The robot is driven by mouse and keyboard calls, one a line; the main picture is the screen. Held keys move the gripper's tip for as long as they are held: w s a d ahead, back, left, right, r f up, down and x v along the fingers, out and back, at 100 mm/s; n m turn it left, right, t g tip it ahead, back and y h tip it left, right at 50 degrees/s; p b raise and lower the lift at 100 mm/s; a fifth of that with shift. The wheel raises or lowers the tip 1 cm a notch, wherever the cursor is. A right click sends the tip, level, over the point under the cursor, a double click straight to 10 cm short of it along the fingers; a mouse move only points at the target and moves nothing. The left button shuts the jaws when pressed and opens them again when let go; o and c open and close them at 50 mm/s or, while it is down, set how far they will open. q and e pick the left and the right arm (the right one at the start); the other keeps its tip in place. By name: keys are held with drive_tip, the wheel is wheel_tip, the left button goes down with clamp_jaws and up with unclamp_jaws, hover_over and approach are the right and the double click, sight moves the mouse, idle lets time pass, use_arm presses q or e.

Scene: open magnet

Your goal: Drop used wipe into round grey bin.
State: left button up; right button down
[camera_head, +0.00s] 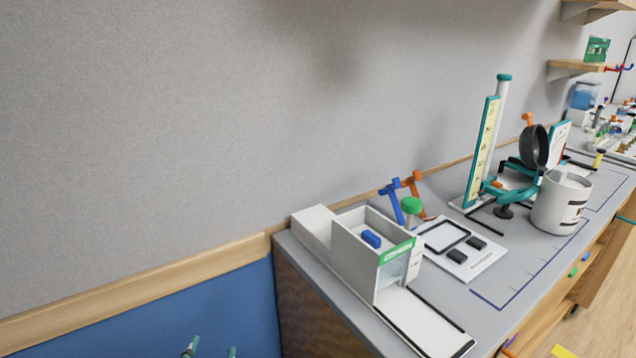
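A round light-grey container (560,204) with dark marks stands on the bench at the right; I cannot tell for sure that it is the grey bin. Something white (570,181) shows in its open top; I cannot tell whether it is a wipe. No other wipe can be made out. Two teal-tipped fingers, which look like my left gripper (211,352), show at the bottom edge, spread apart with nothing visible between them. They are far left of the container and off the bench. My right gripper is not in view.
A grey bench (482,276) runs along the wall. A white box (352,268) with a blue block (371,239) stands at its near end. A scale-like device (459,250), a tall yellow scale (483,150) and a black round pan (534,147) stand farther back.

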use_arm(q)
drive_tip(key=s+f+n+g+h, duration=0.1)
drive_tip(key=s+f+n+g, duration=0.4)
drive_tip(key=s, duration=0.6)
drive_tip(key=s+f+n+g+h, duration=0.1)
drive_tip(key=s+f+n+g, duration=0.2)
drive_tip(key=s+f+g, duration=0.6)
drive_tip(key=s+f+t, duration=0.1)
drive_tip(key=s+f, duration=0.1)
drive_tip(key=f, duration=0.9)
drive_tip(key=s+f, duration=0.3)
drive_tip(key=f, duration=0.8)
drive_tip(key=s+a+f+g, duration=0.1)
drive_tip(key=s+a+f, duration=0.1)
drive_tip(key=s+f, duration=1)
drive_tip(key=s, duration=0.2)
drive_tip(key=shift+s+f, duration=0.15)
drive_tip(key=shift+s, duration=0.15)
